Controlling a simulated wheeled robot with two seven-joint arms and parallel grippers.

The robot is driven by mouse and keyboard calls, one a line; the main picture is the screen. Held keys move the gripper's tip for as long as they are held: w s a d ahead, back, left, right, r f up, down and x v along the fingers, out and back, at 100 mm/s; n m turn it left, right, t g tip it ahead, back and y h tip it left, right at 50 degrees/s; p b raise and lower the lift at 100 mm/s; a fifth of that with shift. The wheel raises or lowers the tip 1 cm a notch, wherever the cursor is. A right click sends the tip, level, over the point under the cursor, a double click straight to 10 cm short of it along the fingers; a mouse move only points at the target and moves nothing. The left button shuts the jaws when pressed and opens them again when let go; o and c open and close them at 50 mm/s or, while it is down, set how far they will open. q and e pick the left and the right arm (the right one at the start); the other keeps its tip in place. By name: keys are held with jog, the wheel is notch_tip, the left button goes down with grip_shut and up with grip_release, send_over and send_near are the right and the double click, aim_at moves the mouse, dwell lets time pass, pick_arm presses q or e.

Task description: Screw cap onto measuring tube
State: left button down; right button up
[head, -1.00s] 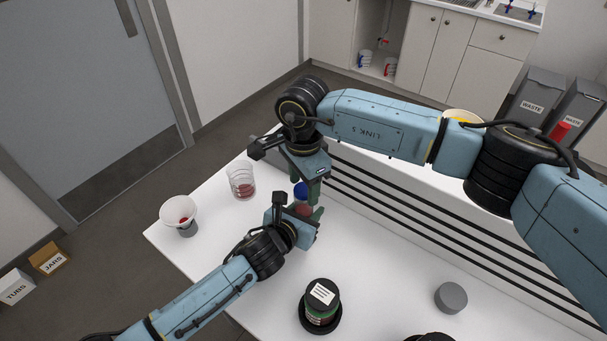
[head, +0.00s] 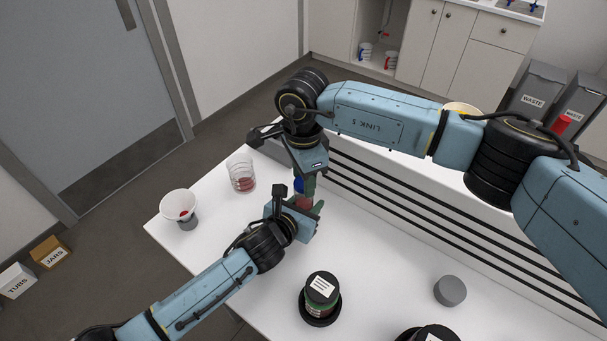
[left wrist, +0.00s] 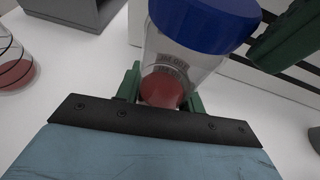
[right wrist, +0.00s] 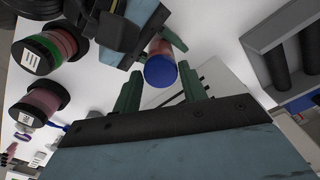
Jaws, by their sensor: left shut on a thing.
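The measuring tube (left wrist: 181,62) is clear with red contents at its bottom. My left gripper (head: 304,211) is shut on its lower part and holds it above the table. The blue cap (left wrist: 207,22) sits on the tube's mouth; how tightly it is seated I cannot tell. The cap also shows in the right wrist view (right wrist: 160,71). My right gripper (right wrist: 160,88) is open above the cap, its green fingers apart with the cap showing between and beyond their tips. In the left wrist view one right finger stands beside the cap, apart from it.
A clear beaker (head: 241,174) with red contents and a white funnel-shaped cup (head: 179,206) stand at the table's left. A dark labelled jar (head: 320,295) and a grey round lid (head: 450,291) are nearer. A striped raised ledge (head: 420,203) runs along the back.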

jog(key=o, duration=0.3)
jog(key=shift+o, duration=0.2)
notch_tip(320, 180, up, 12)
dwell(0.4)
pick_arm(q)
jog(key=c, duration=0.8)
grip_release()
